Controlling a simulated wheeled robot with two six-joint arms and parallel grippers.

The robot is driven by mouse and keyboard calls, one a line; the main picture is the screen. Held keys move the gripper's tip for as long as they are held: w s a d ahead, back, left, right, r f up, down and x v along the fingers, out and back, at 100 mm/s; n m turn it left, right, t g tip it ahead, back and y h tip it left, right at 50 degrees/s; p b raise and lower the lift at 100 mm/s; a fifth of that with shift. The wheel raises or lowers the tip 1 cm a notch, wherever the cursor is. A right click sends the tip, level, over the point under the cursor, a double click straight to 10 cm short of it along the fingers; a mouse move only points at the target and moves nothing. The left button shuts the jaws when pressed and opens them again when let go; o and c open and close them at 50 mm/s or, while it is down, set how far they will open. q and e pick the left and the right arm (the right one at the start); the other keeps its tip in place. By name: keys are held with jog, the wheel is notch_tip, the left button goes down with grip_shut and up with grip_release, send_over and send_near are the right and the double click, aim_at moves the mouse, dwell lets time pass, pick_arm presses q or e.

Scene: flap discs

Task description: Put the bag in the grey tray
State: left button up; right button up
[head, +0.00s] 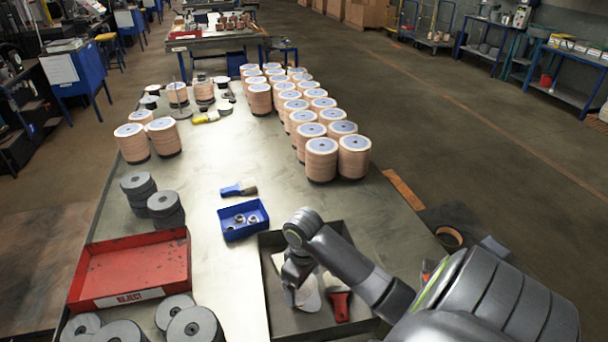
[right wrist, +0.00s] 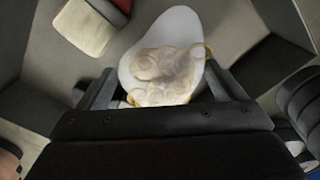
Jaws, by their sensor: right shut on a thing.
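The bag (right wrist: 165,60) is a clear whitish pouch with several ring-shaped pieces inside. My right gripper (right wrist: 158,92) is shut on its near edge, with a finger at each side. In the head view the bag (head: 309,299) shows partly below my right gripper (head: 293,284). Both are over the dark grey tray (head: 292,325) at the table's near edge. I cannot tell whether the bag touches the tray floor. My left gripper is not in view.
A red-handled scraper (head: 339,304) lies in the grey tray beside the bag. A blue bin (head: 243,231) with small parts stands behind it. A red reject tray (head: 135,267) and grey discs (head: 193,328) are at left. Tall disc stacks (head: 321,160) stand farther back.

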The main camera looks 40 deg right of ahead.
aim_at(304, 290)
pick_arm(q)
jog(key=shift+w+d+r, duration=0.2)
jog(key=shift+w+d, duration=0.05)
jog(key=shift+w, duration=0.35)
pick_arm(e)
jog(key=shift+f, duration=1.95)
jog(key=o, duration=0.9)
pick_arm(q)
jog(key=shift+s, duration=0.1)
pick_arm(e)
notch_tip(304, 290, up, 7)
jog(key=shift+d+r, duration=0.1)
notch_tip(304, 290, up, 3)
jog(key=shift+r+p, duration=0.15)
jog(key=shift+p, duration=1.1)
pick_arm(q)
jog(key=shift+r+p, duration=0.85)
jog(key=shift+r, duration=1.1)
pick_arm(e)
jog(key=shift+r, duration=0.8)
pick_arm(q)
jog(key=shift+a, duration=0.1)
pick_arm(e)
jog(key=shift+f, duration=0.1)
